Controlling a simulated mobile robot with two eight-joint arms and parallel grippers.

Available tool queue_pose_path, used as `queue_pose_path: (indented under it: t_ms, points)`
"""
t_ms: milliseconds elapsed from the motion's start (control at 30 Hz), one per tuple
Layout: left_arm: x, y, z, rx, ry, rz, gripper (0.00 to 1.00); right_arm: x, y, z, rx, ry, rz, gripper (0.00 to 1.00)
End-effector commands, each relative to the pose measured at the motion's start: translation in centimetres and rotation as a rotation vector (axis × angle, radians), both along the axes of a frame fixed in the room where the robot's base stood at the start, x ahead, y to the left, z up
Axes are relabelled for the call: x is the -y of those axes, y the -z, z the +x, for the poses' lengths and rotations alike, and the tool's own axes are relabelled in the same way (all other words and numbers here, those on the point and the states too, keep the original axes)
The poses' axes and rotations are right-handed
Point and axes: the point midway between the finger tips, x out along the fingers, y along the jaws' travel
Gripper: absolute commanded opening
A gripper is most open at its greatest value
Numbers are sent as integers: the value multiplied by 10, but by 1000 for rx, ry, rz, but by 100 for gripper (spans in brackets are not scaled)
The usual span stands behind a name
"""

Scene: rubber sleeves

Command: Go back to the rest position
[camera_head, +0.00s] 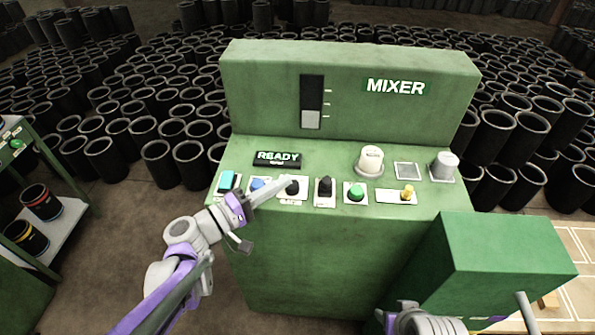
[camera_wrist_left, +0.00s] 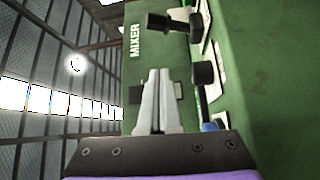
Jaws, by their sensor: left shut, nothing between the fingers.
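My left gripper (camera_head: 282,186) reaches in from the left over the front panel of the green mixer (camera_head: 310,255). Its fingers are shut and empty, with the tips close to a black knob (camera_head: 292,187); I cannot tell whether they touch. In the left wrist view, the closed fingers (camera_wrist_left: 161,75) point toward the machine, with black knobs to their right and above. Part of my right arm (camera_head: 415,320) shows at the bottom edge; its gripper is too cut off to read.
The panel carries a blue button (camera_head: 257,184), a black switch (camera_head: 325,187), a green button (camera_head: 356,192) and a yellow knob (camera_head: 407,192). A green box (camera_head: 510,245) stands at the right near my right arm. A shelf (camera_head: 60,228) is at the left; black sleeves crowd behind.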

Motion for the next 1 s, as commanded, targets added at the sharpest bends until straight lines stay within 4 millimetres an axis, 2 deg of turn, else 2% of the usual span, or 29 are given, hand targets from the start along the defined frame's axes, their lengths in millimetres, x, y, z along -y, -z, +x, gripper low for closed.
queue_pose_path:
  t_ms: [200, 733, 867, 1000]
  points:
    - [-14, 5, -11, 0, 0, 0, 0, 0, 2, 0, 0, 0, 0, 50]
    - [-14, 5, -11, 0, 1, 2, 0, 0, 1, 0, 0, 0, 0, 50]
    - [-6, 8, -18, -22, 17, 54, 0, 0, -2, 1, 1, 0, 0, 50]
    - [13, 24, -45, -102, 66, 255, 0, 0, -15, 2, 5, 0, 0, 50]
